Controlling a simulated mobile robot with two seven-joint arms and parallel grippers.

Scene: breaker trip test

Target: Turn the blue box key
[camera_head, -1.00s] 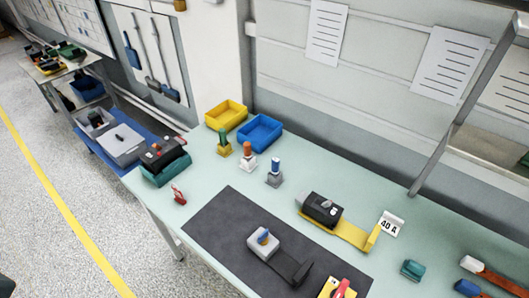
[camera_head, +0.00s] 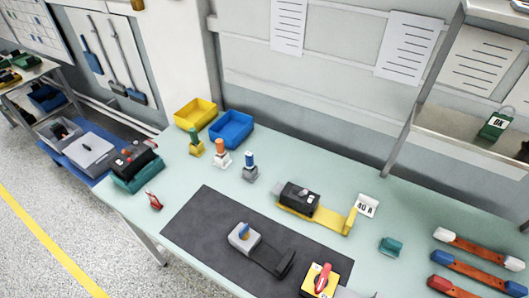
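A black strap-like part extends from the box to the lower right. A yellow box with a red handle (camera_head: 322,280) sits at the mat's lower right edge. A blue-topped grey piece (camera_head: 249,167) stands behind the mat, beside an orange-topped white one (camera_head: 221,153) and a green-topped yellow one (camera_head: 195,143). Neither of my grippers shows in the view.
A black device on a yellow bracket (camera_head: 298,196) stands behind the mat, beside a "40 A" card (camera_head: 367,206). Yellow (camera_head: 195,113) and blue (camera_head: 231,128) bins stand at the back. Coloured bars (camera_head: 470,246) lie at right. A shelf (camera_head: 465,125) overhangs the back right.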

